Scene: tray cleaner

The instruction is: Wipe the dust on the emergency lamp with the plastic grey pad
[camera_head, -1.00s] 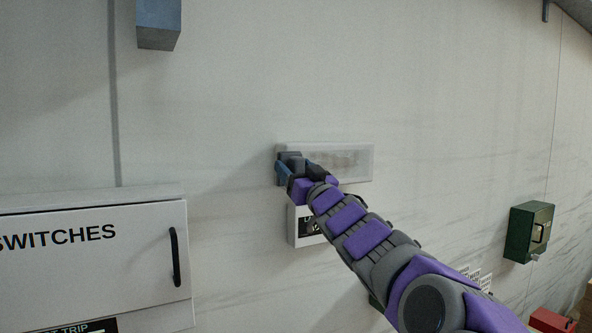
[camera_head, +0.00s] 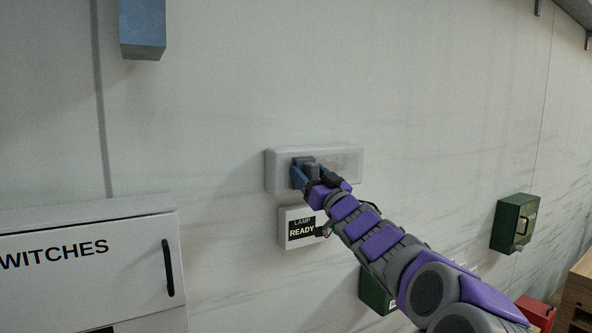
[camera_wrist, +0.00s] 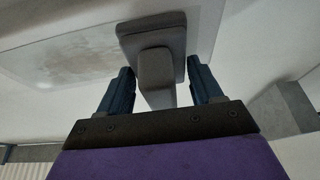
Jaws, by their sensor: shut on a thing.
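The emergency lamp (camera_head: 277,170) is a pale, translucent box fixed long side level on the wall. Brownish dust shows on its right half in the head view and as a blotchy patch (camera_wrist: 75,60) in the wrist view. My gripper (camera_head: 304,175) is at the left half of the lamp, shut on the grey pad (camera_head: 307,161). In the wrist view the dark grey pad (camera_wrist: 152,33) has a flat plate and a handle between my blue fingers. The plate lies at or very near the lamp's face; I cannot tell if it touches.
A "LAMP READY" sign box (camera_head: 296,240) hangs just below the lamp. A white switch cabinet (camera_head: 100,270) with a black handle stands at the lower left. A blue box (camera_head: 142,25) is above. A green box (camera_head: 514,223) hangs at right.

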